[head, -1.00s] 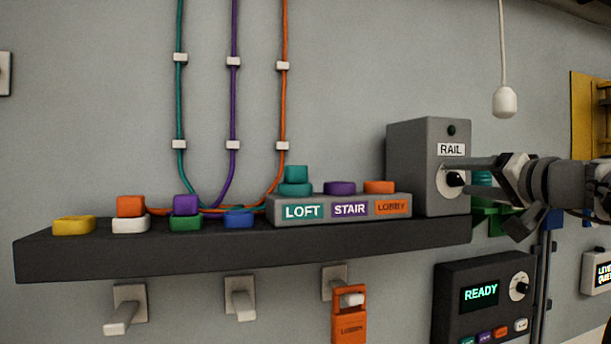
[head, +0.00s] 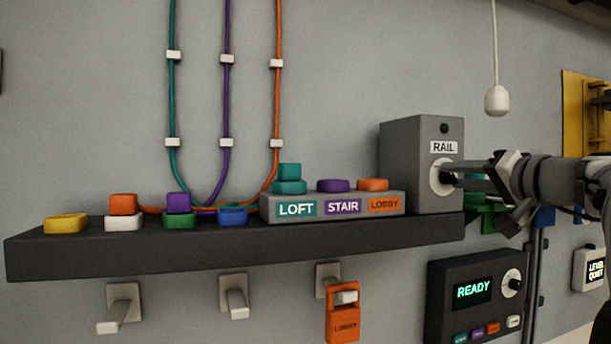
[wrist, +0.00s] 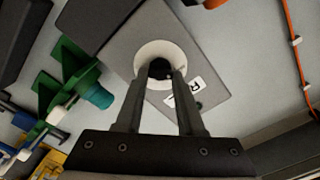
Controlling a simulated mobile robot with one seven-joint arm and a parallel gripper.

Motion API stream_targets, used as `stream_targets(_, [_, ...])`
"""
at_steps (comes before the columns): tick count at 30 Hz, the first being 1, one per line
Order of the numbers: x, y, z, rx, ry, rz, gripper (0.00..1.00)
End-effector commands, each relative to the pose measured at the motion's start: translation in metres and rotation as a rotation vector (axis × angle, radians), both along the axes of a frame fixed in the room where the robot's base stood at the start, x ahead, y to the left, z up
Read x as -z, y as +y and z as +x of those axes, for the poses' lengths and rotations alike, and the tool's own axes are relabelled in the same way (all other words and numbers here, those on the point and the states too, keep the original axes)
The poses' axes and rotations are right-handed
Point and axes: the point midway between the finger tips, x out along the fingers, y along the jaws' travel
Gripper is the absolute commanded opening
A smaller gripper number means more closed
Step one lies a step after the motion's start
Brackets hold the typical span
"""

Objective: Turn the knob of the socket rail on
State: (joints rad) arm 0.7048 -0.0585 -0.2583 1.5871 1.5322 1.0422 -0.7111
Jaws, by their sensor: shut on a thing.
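The grey box labelled RAIL (head: 410,160) stands at the right end of the dark shelf in the head view. Its knob sits on a white round dial (head: 440,178) on the box's front face. My gripper (head: 452,180) reaches in from the right with its fingertips at the dial. In the wrist view my gripper (wrist: 160,75) is shut on the black knob (wrist: 160,67), with a finger on each side. The fingers hide most of the knob, so its pointing direction is unclear. The small lamp (head: 444,128) above the label looks dark green.
Left of the box, a socket block (head: 333,207) with LOFT, STAIR and LOBBY labels sits on the shelf (head: 230,251). Coloured plugs stand farther left. Below are pegs, an orange LOBBY tag (head: 343,312) and a READY panel (head: 470,310). A pull cord (head: 497,100) hangs at right.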

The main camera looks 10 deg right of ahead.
Motion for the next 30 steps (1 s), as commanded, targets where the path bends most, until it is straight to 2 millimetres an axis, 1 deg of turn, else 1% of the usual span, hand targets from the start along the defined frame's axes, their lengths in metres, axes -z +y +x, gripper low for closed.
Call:
stream_targets(8, [0.0011,-0.0002,0.0003,0.0,0.01,0.148,0.0])
stream_targets(30, [0.0026,-0.0016,0.0002,0.001,0.065,0.839,0.0])
